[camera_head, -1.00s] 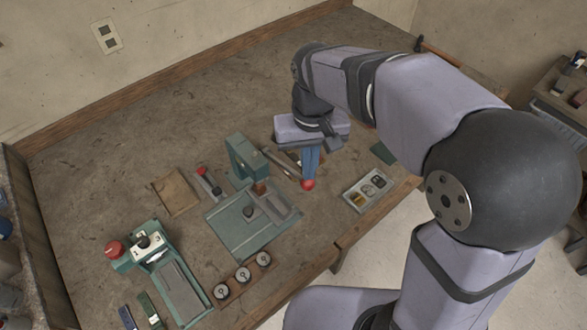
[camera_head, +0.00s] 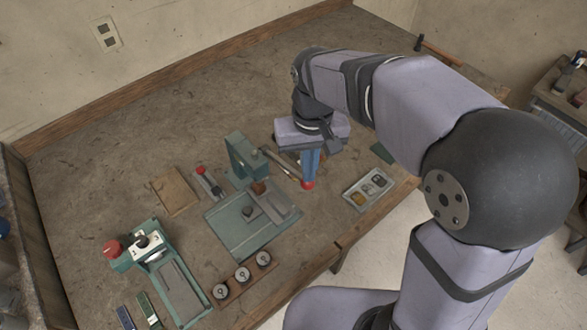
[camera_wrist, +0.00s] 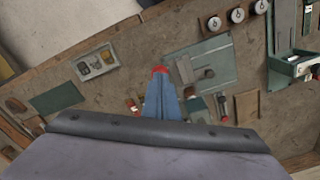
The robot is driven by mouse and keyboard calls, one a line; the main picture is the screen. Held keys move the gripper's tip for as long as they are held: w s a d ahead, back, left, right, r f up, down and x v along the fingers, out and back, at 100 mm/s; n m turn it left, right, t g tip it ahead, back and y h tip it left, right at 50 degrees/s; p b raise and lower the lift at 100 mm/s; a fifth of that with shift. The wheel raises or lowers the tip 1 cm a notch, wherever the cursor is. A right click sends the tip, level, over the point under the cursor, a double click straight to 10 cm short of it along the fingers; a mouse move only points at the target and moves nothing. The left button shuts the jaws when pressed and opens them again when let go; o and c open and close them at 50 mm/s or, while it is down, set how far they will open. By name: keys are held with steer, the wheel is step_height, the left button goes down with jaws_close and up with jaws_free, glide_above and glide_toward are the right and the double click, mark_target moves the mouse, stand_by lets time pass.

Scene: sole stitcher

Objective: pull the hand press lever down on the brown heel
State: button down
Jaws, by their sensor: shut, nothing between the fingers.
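The green hand press (camera_head: 240,155) stands on a green base plate (camera_head: 228,228) near the middle of the bench. The brown heel (camera_head: 258,187) shows under the press head. A slim bar (camera_head: 279,162), seemingly the lever, slants from the press toward my fingers; its far end is hidden behind them. My gripper (camera_head: 308,181) points down to the right of the press with its blue fingers shut and empty. Red shows at the fingertips; whether it is a knob or the tips themselves I cannot tell. In the wrist view the press plate (camera_wrist: 216,60) lies right of my fingers.
A parts tray (camera_head: 368,189) lies right of my gripper. A rack with three spools (camera_head: 243,274) stands in front of the plate. A green machine with a red knob (camera_head: 112,249) is at the left. The bench behind the press is clear.

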steer(key=shift+f, duration=0.4)
steer(key=shift+s+d+f+b, duration=0.1)
steer(key=shift+f+b, duration=1.1)
steer(key=shift+f, duration=0.7)
steer(key=shift+f+b, duration=1.05)
steer(key=shift+f, duration=0.5)
steer(key=shift+s+f, duration=0.15)
steer(key=shift+f, duration=0.15)
steer(key=shift+s+d+f, duration=0.1)
steer(key=shift+w+r+p, duration=0.15)
steer(key=shift+r+p, duration=2.45)
steer(key=shift+r, duration=0.35)
steer(key=shift+w+r+p, duration=0.15)
steer(key=shift+r+p, duration=2.4)
steer(key=shift+r, duration=0.35)
